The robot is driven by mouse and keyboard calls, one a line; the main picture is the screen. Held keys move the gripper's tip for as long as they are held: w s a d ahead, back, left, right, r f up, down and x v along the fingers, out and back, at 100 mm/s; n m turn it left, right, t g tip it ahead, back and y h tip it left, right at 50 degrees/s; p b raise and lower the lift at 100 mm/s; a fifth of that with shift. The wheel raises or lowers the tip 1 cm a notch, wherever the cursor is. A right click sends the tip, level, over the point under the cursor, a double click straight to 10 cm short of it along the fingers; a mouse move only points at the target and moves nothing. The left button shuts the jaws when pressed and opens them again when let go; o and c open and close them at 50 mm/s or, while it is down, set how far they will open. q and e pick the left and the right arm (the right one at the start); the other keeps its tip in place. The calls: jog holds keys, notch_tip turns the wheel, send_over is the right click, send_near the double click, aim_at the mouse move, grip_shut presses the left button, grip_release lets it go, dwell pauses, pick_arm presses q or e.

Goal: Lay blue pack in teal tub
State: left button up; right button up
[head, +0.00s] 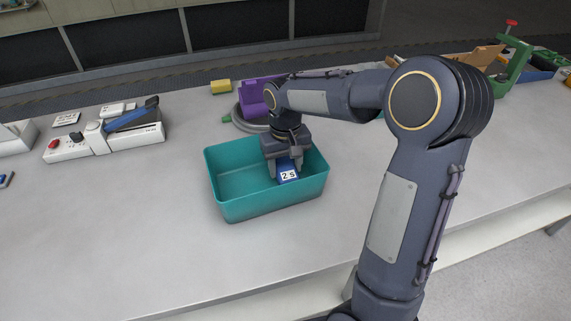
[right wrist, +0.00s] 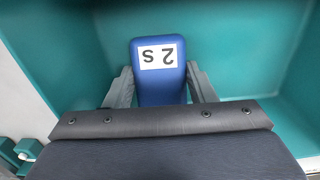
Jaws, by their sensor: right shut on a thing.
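The teal tub (head: 262,207) stands on the grey bench in the middle of the head view. Its walls also surround the gripper in the right wrist view (right wrist: 225,45). The blue pack (head: 288,167) has a white label reading "2 S" and is inside the tub's outline, toward its right part. My right gripper (head: 286,176) reaches down into the tub and is shut on the blue pack (right wrist: 160,90), one finger on each side. I cannot tell whether the pack touches the tub floor. My left gripper is not in view.
Behind the tub are a purple holder (head: 252,98), a grey coil and a yellow block (head: 221,87). A white device with a blue handle (head: 132,122) stands at the left. A green clamp stand (head: 512,60) is at the far right. The bench in front is clear.

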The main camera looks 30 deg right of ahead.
jog(key=shift+w+r+p, duration=0.25)
jog(key=shift+r+p, duration=0.1)
jog(key=shift+p, duration=0.1)
dwell(0.6)
jog(key=shift+f, duration=0.45)
dwell(0.6)
jog(key=o, duration=1.9)
jog(key=shift+r+p, duration=6.55)
jog(key=shift+r, duration=1.5)
